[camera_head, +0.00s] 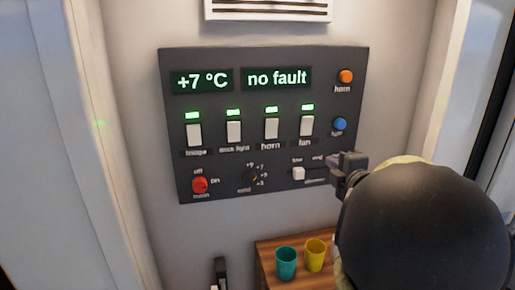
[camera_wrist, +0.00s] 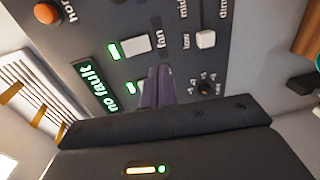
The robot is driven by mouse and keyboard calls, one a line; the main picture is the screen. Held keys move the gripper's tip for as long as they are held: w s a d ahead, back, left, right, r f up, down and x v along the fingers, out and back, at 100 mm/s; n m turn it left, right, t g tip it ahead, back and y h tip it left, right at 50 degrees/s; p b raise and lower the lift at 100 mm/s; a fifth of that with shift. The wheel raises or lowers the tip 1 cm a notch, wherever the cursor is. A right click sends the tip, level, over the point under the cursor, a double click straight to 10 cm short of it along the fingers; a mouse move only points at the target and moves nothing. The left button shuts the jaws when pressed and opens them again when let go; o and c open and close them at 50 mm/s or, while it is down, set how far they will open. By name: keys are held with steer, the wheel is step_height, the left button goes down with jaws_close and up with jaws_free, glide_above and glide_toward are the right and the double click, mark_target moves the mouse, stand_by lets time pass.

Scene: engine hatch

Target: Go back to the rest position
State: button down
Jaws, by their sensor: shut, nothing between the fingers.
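My gripper (camera_head: 340,163) is in front of the lower right part of a dark control panel (camera_head: 215,62) in the head view. Its fingers are shut with nothing between them. They also show in the wrist view (camera_wrist: 157,87), pointing toward the panel between the switches and the rotary knob. I cannot tell the exact gap to the panel. My dark round arm link covers the lower right of the head view. The panel displays read "+7 °C" and "no fault". Several white rocker switches (camera_head: 234,131) have lit green lamps above them.
The panel has an orange button (camera_head: 346,76), a blue button (camera_head: 340,124), a red knob (camera_head: 200,185), a black rotary knob (camera_head: 252,177) and a white slider (camera_head: 299,174). A teal cup (camera_head: 286,263) and a yellow cup (camera_head: 315,254) stand on a wooden surface (camera_head: 266,257) below.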

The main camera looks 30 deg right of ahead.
steer(key=shift+a, duration=0.1)
steer(key=w+a+f+m+g+y, duration=0.1)
steer(key=w+a+f+m+g, duration=0.15)
steer(key=a+f+m, duration=0.4)
steer(key=w+a+f+m+g, duration=0.1)
steer(key=a+f+m+g, duration=0.3)
steer(key=a+f, duration=0.4)
steer(key=s+a+f+m+g+y, duration=0.1)
steer(key=s+a+f+m+g, duration=0.1)
steer(key=s+a+f, duration=0.3)
steer(key=s+a+f+m+g+y, duration=0.2)
steer(key=s+a+f+g, duration=0.3)
steer(key=a, duration=0.6)
steer(key=shift+s+f+m, duration=0.35)
steer(key=shift+s+f, duration=0.45)
steer(key=shift+w+d, duration=0.1)
steer(key=shift+w, duration=0.05)
